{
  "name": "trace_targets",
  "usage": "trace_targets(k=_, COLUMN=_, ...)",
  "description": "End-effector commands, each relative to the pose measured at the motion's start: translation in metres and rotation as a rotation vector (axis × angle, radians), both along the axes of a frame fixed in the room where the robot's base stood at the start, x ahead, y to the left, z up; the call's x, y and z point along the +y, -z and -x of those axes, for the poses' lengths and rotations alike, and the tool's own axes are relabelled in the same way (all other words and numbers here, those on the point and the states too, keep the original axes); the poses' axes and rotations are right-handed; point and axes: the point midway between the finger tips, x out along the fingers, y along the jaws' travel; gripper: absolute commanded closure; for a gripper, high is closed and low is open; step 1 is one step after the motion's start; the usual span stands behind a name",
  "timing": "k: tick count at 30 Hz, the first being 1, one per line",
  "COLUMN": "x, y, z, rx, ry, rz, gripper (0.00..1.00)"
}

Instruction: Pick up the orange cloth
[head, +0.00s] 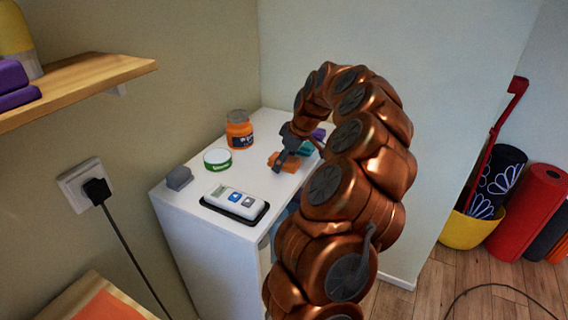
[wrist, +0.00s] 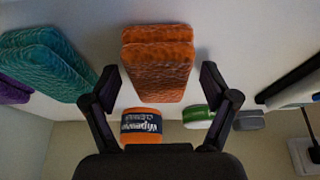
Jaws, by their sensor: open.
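The orange cloth (wrist: 158,66) lies folded on the white cabinet top, in the upper middle of the wrist view. In the head view the orange cloth (head: 283,163) is partly hidden behind my gripper (head: 277,165). In the wrist view my gripper (wrist: 154,85) is open, with one finger on each side of the cloth's near end. The fingers look apart from the cloth. Their height above it is hard to tell.
A teal cloth (wrist: 47,66) and a purple cloth (wrist: 14,90) lie beside it. An orange jar (head: 239,132), a green-banded tub (head: 217,160), a grey block (head: 179,178) and a device on a black tray (head: 235,202) share the white cabinet top (head: 184,206). A wooden shelf (head: 90,80) juts out at left.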

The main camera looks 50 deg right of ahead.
Motion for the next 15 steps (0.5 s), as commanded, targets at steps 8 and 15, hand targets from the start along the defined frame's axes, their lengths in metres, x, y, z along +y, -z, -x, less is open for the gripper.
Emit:
trace_targets(k=8, x=0.0001, y=0.0000, z=0.0001, rx=0.000, ry=0.000, rz=0.000, gripper=0.36)
trace_targets(k=15, x=0.0000, y=0.0000, z=0.0001, rx=0.000, ry=0.000, rz=0.000, gripper=0.61)
